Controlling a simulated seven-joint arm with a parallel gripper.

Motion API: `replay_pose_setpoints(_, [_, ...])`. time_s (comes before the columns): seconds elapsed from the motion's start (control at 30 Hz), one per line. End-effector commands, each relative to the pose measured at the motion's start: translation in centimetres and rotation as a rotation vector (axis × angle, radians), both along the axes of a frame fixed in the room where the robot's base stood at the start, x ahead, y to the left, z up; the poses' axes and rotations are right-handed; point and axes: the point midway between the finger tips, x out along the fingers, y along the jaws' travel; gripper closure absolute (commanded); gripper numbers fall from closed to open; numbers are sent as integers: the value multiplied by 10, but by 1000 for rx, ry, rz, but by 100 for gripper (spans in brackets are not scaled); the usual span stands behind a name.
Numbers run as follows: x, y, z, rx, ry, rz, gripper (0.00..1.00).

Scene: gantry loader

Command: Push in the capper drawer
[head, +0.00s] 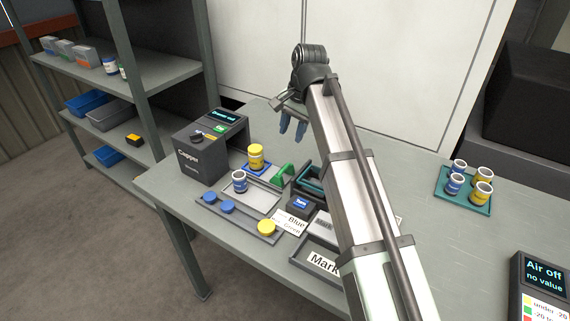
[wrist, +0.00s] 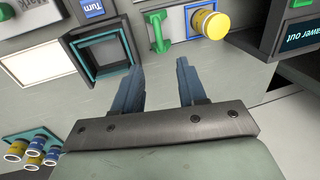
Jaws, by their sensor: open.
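The dark capper box (head: 200,155) stands at the table's left, and its screen reads "Drawer out". A drawer reaches out from its right side, bearing a blue pad with a yellow jar (head: 256,155) and ending near a green handle (head: 283,175). In the wrist view the handle (wrist: 157,30) and the yellow jar (wrist: 208,22) show at the top. My gripper (head: 292,130) is above the table behind the drawer, open and empty. In the wrist view its blue fingers (wrist: 159,66) point toward the handle, apart from it.
A grey tray (head: 265,238) holds blue and yellow caps, and a white-blue jar (head: 239,181) stands beside it. A teal-rimmed bin (wrist: 82,45) sits near the handle. A teal tray (head: 448,203) with several jars is at right.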

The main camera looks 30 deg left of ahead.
Motion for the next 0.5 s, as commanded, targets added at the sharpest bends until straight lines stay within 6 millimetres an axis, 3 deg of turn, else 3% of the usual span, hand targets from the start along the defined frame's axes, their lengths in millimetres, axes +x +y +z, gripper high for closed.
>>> replay_pose_setpoints(0.17, [1,-1,-11,-7,3,-3,59])
replay_pose_setpoints(0.5, [1,9,-63,-7,3,-3,59])
